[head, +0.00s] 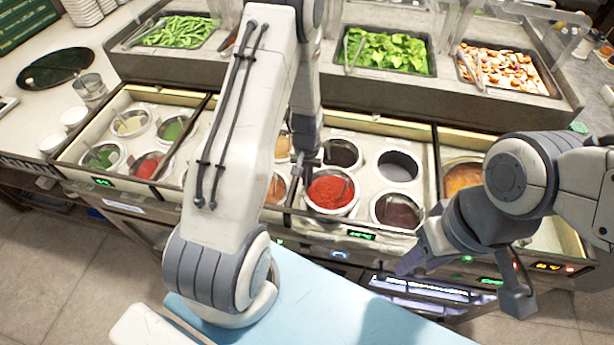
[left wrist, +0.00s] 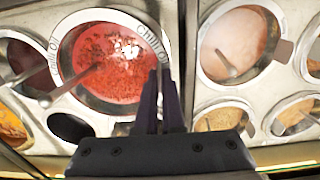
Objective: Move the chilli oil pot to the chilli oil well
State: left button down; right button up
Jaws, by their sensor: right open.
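The chilli oil pot (head: 330,190) holds red sauce and a spoon, in the front row of the middle counter section. It fills much of the left wrist view (left wrist: 115,60), with "Chilli Oil" lettering around its rim. My left gripper (head: 307,165) reaches down at its back-left side. In the left wrist view, the fingers (left wrist: 160,100) are close together on the pot's rim. Whether the pot is raised is unclear. A grey, empty-looking round well (head: 398,165) lies behind right; no label on it is readable. My right gripper (head: 458,278) is open and empty in front of the counter.
A dark pot (head: 342,153) stands behind the red one and a brown sauce pot (head: 397,210) to its right. An orange soup pot (head: 462,178) stands farther right. Metal dividers separate the sections. Food trays (head: 390,50) are at the back. My left arm hides some left pots.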

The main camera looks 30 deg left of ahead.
aim_at(307, 190)
pick_arm(q)
jog(key=shift+w+f+b, duration=0.1)
jog(key=shift+f+b, duration=1.9)
jog(key=shift+f, duration=1.2)
jog(key=c, duration=1)
grip_release()
jog(key=shift+o, duration=0.2)
jog(key=shift+f, duration=0.1)
jog(key=shift+c, duration=0.6)
jog(key=shift+o, duration=1.4)
